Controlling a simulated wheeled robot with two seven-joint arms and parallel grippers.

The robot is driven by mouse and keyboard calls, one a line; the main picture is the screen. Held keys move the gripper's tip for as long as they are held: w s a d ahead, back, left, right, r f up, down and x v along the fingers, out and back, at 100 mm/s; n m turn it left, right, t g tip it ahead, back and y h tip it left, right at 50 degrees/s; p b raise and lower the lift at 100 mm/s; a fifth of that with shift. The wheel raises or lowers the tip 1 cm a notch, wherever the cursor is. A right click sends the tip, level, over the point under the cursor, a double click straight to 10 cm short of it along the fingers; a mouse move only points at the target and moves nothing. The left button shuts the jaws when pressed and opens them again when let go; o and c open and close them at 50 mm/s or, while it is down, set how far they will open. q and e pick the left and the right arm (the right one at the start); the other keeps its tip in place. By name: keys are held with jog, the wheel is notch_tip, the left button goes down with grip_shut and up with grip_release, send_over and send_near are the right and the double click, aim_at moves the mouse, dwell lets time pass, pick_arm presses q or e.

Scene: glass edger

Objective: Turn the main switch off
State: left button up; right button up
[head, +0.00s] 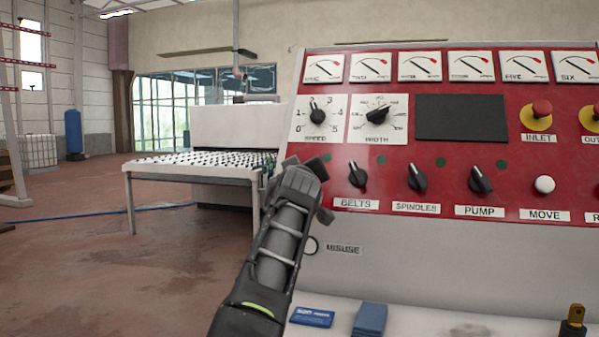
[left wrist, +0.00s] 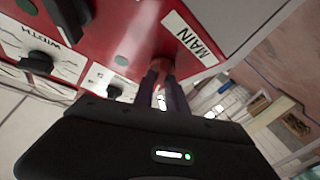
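The main switch (left wrist: 161,68) shows in the left wrist view as a small, shadowed reddish knob on the red panel, beside the white MAIN label (left wrist: 195,38). In the head view the switch is hidden behind my left gripper (head: 312,186), which is at the left edge of the red control panel (head: 375,150). In the left wrist view the fingers of the left gripper (left wrist: 162,86) point at the knob, their tips at or around it, with a narrow gap between them. I cannot tell whether they press on it. My right gripper is not in view.
The BELTS knob (head: 357,175), SPEED dial (head: 317,115) and WIDTH dial (head: 378,113) are close by. A roller table (head: 190,172) stands behind; the floor to the left is largely open.

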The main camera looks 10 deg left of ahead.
pick_arm(q)
jog(key=o, duration=0.4)
jog(key=b+v, duration=0.5)
jog(key=v, duration=0.2)
jog(key=shift+s+b, duration=0.4)
